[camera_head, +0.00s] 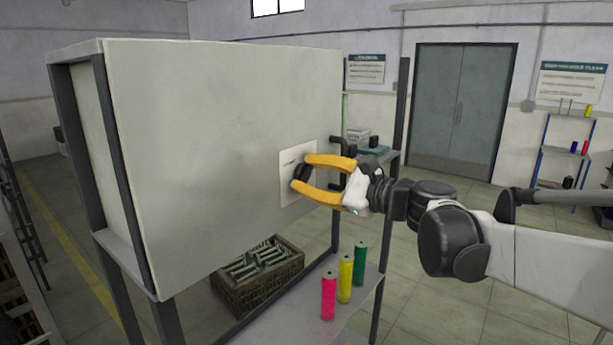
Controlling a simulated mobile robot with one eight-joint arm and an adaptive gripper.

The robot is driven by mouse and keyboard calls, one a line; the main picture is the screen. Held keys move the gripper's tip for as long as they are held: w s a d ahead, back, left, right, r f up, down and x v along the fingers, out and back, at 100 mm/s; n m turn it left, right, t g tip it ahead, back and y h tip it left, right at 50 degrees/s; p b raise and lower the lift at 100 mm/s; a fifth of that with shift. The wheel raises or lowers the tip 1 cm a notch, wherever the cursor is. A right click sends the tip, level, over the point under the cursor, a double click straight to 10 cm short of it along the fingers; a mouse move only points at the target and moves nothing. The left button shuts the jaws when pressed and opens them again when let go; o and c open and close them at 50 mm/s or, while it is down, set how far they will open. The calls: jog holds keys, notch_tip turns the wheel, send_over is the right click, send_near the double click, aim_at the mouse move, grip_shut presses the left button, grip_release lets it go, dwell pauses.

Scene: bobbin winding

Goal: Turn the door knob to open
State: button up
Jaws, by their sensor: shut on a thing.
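A large pale grey panel (205,150) on a dark metal frame fills the left and middle of the head view. A white plate (288,165) with small marking is on its right part. A dark knob (303,171) sits on the plate. My gripper (299,174) reaches in from the right, and its two yellow fingers are shut on the knob, one above and one below. The fingers and dark fingertips partly hide the knob, so its turn angle cannot be told.
Pink (328,295), yellow (345,278) and green (359,269) spools stand on a lower shelf (300,312). A brown crate (258,282) of metal parts lies below the panel. Grey double doors (458,105) and a small rack (565,150) are at the back.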

jog(key=shift+r, duration=0.1)
dwell(0.3)
jog(key=o, duration=1.2)
jog(key=shift+w, duration=0.1)
jog(key=v, duration=1.2)
